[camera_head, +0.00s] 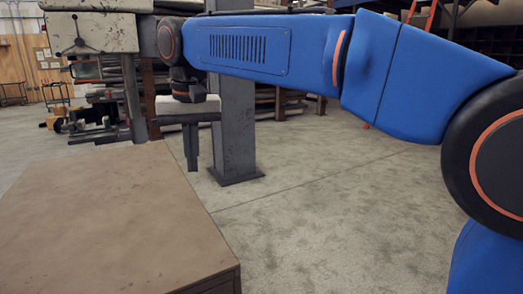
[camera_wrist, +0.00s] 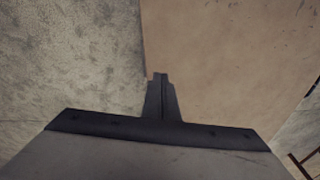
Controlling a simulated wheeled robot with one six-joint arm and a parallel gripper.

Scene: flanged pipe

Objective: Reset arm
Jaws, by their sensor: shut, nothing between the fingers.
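My blue arm stretches across the top of the head view from the right. My gripper (camera_head: 192,165) hangs below its end, pointing down, with its dark fingers together and nothing between them. It is in the air near the far right edge of a brown box-like surface (camera_head: 100,215). In the wrist view my gripper (camera_wrist: 158,78) shows as two dark fingers pressed together. The brown surface (camera_wrist: 220,60) lies below and to the right there, with the grey floor to the left. No flanged pipe shows in either view.
A grey steel post (camera_head: 236,130) stands on the floor behind my gripper. A worn machine (camera_head: 95,35) is at the back left. Shelving (camera_head: 490,45) is at the back right. The concrete floor (camera_head: 330,200) to the right of the brown surface is clear.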

